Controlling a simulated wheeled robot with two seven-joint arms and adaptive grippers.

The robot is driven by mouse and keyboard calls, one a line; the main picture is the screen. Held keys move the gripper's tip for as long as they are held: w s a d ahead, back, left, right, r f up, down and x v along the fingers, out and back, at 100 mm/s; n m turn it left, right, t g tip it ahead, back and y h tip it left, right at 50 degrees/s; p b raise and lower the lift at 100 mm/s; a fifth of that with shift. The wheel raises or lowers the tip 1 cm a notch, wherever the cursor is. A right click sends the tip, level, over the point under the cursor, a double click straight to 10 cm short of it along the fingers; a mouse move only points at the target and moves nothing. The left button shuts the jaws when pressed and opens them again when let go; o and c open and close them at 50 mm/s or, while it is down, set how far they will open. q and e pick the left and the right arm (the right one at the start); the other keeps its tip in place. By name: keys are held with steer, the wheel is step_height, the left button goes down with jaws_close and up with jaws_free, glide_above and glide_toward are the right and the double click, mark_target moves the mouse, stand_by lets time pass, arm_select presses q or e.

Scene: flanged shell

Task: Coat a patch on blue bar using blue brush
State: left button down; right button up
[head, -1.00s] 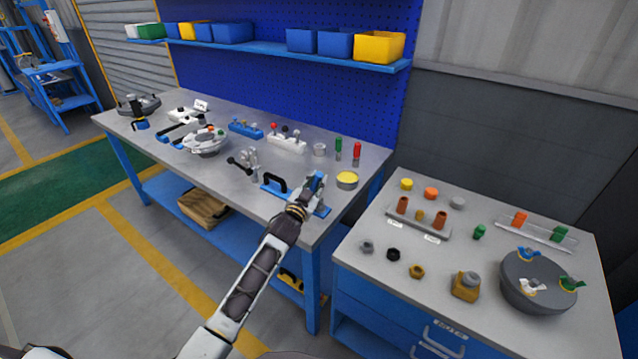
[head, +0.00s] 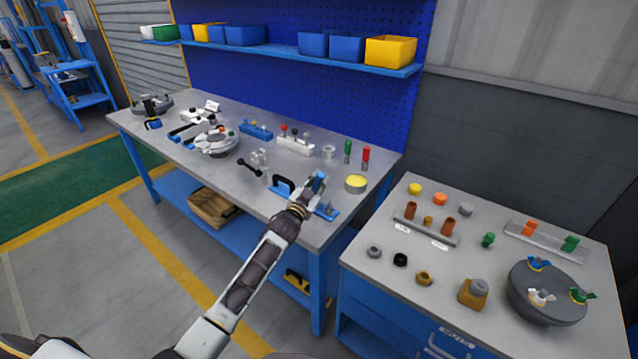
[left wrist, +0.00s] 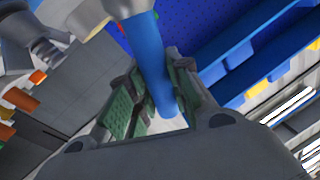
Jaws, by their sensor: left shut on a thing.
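My left gripper (head: 313,187) is over the front right part of the workbench. In the left wrist view, its green-padded fingers (left wrist: 154,98) are shut on a blue rod-like handle (left wrist: 149,50), which looks like the blue brush. The blue end of the brush (head: 319,179) shows above the fingers in the head view; its bristles cannot be made out. A long blue bar (head: 330,212) with a black arched handle (head: 284,185) lies beneath the gripper, partly hidden by it. I cannot tell whether the brush touches the bar. My right gripper is not in view.
A yellow-topped round tin (head: 355,184) stands right of the gripper, with red (head: 365,158) and green (head: 347,151) upright tools behind. A second table (head: 400,283) with small parts stands at right.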

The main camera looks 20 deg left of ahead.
arm_select(q)
steer(key=shift+w+a, duration=0.3)
steer(key=shift+a, duration=0.5)
steer(key=shift+w+a, duration=0.25)
steer(key=shift+a, duration=0.5)
steer(key=shift+p, duration=0.3)
steer(key=shift+d, duration=0.15)
steer(key=shift+s+d+p, duration=0.2)
steer(key=shift+s+d, duration=0.15)
steer(key=shift+d, duration=0.5)
steer(key=shift+s+d+p, duration=0.2)
steer(key=shift+s+d, duration=0.1)
steer(key=shift+d, duration=0.5)
steer(key=shift+d, duration=0.1)
